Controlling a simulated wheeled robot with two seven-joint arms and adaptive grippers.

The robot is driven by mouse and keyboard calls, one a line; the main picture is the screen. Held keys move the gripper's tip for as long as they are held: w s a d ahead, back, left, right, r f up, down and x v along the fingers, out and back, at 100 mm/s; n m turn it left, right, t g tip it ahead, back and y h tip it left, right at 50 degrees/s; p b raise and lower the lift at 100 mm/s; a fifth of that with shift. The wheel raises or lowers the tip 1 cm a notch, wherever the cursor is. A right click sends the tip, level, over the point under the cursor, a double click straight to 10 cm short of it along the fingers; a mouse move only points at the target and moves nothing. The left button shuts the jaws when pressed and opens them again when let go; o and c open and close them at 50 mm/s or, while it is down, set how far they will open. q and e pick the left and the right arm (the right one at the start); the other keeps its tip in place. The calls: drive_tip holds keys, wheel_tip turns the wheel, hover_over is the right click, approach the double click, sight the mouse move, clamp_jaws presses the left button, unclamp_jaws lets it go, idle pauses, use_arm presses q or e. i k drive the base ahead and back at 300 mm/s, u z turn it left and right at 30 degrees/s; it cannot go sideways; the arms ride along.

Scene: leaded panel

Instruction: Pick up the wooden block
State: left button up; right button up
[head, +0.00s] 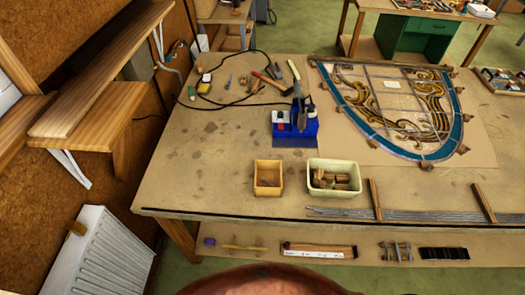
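Several small wooden blocks (342,186) lie in a cream tray (314,191) near the front edge of the workbench. More small wooden blocks, one of them at the right (462,149), sit around the rim of the leaded panel (426,155). I cannot tell which of these is the block named in the task. Neither of my grippers is in view.
The workbench (205,165) has free room at its left and centre. A wooden box (267,165) stands left of the cream tray. A blue stand (295,128) and several tools lie behind. Grey strips (415,216) lie along the front right. A radiator (105,260) and wooden shelves (95,85) are at left.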

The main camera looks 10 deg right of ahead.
sight(373, 143)
drive_tip(key=z, duration=1.5)
